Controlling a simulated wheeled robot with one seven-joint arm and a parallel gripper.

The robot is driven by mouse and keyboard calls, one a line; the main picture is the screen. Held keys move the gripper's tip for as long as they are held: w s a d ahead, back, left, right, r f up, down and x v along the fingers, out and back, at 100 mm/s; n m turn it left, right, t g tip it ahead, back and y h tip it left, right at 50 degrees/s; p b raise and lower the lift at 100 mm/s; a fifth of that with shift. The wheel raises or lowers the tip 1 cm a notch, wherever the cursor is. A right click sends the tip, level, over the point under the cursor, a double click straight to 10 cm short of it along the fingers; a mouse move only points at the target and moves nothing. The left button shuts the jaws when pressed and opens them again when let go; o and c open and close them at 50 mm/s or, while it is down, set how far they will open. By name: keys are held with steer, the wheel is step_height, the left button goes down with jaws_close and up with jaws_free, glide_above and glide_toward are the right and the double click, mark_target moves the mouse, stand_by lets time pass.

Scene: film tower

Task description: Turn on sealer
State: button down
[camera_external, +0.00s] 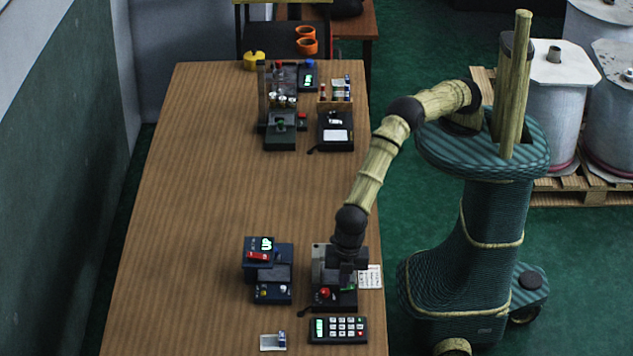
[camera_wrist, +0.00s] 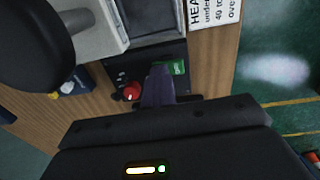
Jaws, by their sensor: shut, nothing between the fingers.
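The machine under my arm, seemingly the sealer (camera_external: 322,262), stands near the table's right edge with a grey top part and a black front panel. Its panel carries a red knob (camera_external: 325,292), which also shows in the wrist view (camera_wrist: 131,91), and a green switch (camera_wrist: 176,68). My gripper (camera_external: 347,280) points down over the panel, right of the red knob. In the wrist view its shut, empty fingers (camera_wrist: 158,78) are right beside the green switch and partly cover the panel. I cannot tell whether they touch the switch.
A printed card starting "HEA" (camera_wrist: 212,12) lies right of the machine. A dark blue machine with a lit display (camera_external: 267,258) stands to the left. A keypad (camera_external: 338,329) lies in front. More equipment (camera_external: 280,130) stands at the far end. The table's middle (camera_external: 215,180) is clear.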

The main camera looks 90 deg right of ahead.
mark_target(352, 286)
steer(key=shift+s+d+f, duration=0.1)
steer(key=shift+s+f, duration=0.1)
steer(key=shift+s, duration=0.3)
steer(key=shift+s+d+f, duration=0.1)
steer(key=shift+s+f, duration=0.05)
steer(key=shift+s, duration=0.35)
steer(key=shift+a+r, duration=0.1)
step_height(352, 286, up, 14)
steer(key=p, duration=0.1)
steer(key=shift+s+r, duration=0.2)
steer(key=shift+f+t+b, duration=0.1)
steer(key=shift+t+b, duration=0.2)
steer(key=shift+b, duration=0.05)
steer(key=shift+w+r, duration=0.15)
steer(key=shift+r, duration=0.05)
steer(key=f, duration=0.4)
steer(key=w+f+p, duration=0.1)
steer(key=f, duration=0.4)
steer(key=w+f+p, duration=0.1)
steer(key=f, duration=0.4)
